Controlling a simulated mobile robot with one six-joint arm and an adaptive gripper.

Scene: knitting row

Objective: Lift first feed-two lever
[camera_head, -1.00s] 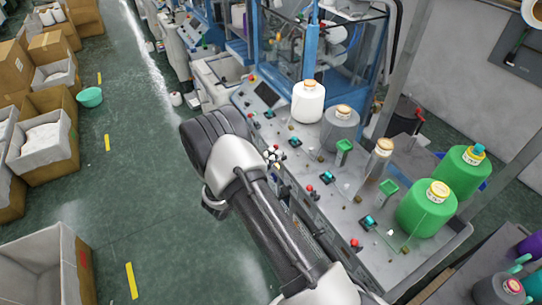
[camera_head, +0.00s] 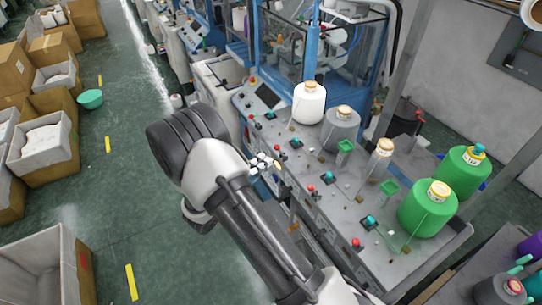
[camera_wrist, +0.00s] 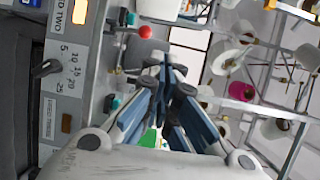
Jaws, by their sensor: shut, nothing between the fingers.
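In the wrist view, a grey front panel (camera_wrist: 66,95) runs down the left side. A label reading "TWO" (camera_wrist: 54,17), probably "FEED TWO", sits near its top, turned sideways. A dark lever (camera_wrist: 46,68) sticks out beside a number scale (camera_wrist: 72,68); I cannot tell for certain which label it belongs to. My gripper (camera_wrist: 166,64) is shut and empty, to the right of the lever and apart from it. In the head view, my arm hides most of the machine's front face, and the lever cannot be made out there.
The machine top (camera_head: 330,185) carries red buttons, teal switches, a white cone (camera_head: 308,104), a grey cone (camera_head: 341,130) and green cones (camera_head: 428,208). A red button (camera_wrist: 145,32) lies near my fingers. Boxes (camera_head: 40,150) line the left; the green aisle (camera_head: 135,190) is free.

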